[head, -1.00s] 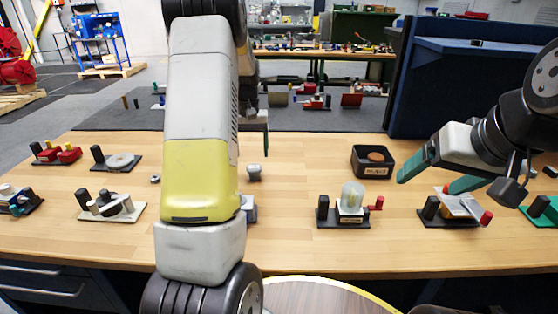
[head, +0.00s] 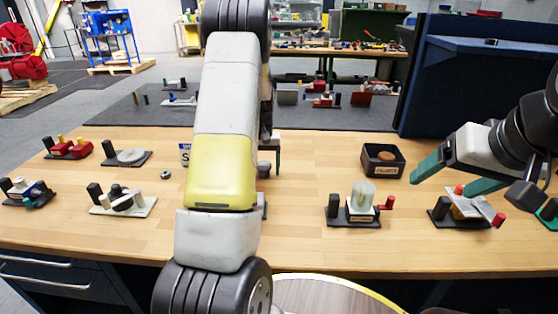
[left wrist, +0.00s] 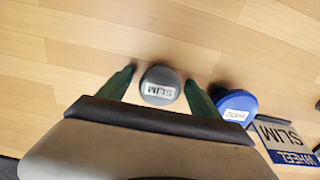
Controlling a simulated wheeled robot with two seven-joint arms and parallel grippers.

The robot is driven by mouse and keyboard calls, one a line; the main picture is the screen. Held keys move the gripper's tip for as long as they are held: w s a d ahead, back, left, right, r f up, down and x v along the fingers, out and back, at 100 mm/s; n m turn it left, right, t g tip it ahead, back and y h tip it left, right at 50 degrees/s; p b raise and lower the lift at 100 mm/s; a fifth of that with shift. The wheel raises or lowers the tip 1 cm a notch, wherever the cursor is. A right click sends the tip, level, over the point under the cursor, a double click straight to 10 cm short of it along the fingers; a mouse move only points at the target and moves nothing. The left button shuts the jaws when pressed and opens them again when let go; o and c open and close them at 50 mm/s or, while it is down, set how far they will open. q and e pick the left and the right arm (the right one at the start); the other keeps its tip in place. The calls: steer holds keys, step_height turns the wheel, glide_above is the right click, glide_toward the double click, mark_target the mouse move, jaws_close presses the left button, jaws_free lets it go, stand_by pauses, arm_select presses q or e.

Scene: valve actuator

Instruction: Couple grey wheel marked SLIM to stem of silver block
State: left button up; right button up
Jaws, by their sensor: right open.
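The grey wheel marked SLIM (left wrist: 159,86) stands on the wood between the two green fingers of my left gripper (left wrist: 160,75) in the left wrist view. A narrow gap shows on either side, so the gripper is open around it. In the head view the left arm hides most of this area; one green finger (head: 277,155) shows beside a small grey thing. A stand with a pale silver block (head: 362,216) carries a translucent upright cylinder and a red handle. I cannot tell surely whether this is the task's silver block. My right gripper (head: 447,180) is open and empty above the bench's right side.
A blue wheel (left wrist: 236,104) stands close beside the grey one, near a WHEEL SLIM placard (left wrist: 284,142). A black bin (head: 383,162) is behind the silver stand. Another stand (head: 465,209) is below my right gripper. Several fixtures fill the left side.

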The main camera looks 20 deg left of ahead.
arm_select(q)
steer(key=c, duration=1.4)
